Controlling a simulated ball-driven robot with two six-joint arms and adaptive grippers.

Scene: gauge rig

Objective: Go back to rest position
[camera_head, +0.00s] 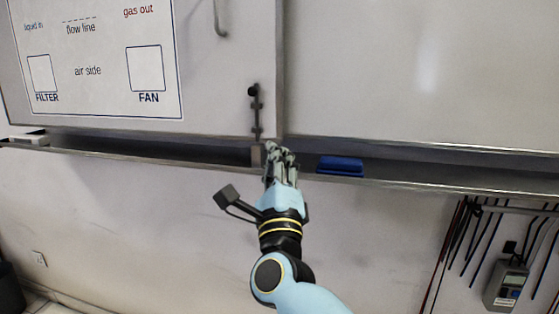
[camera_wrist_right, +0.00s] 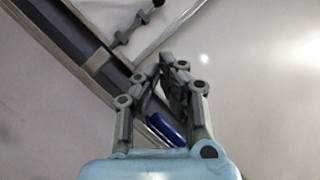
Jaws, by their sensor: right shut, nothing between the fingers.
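My right gripper (camera_head: 276,150) reaches up from the bottom in the head view, in front of the whiteboard ledge. It is shut and empty. In the right wrist view the right gripper's fingers (camera_wrist_right: 170,62) meet at their tips with nothing between them. The blue eraser (camera_wrist_right: 166,130) shows behind the fingers there. My left gripper is not in view.
A ledge (camera_head: 420,183) runs along the whiteboard (camera_head: 400,70), with the blue eraser (camera_head: 340,166) just right of my gripper. A black latch (camera_head: 256,112) is above it. A meter (camera_head: 506,285) and hanging cables are at lower right.

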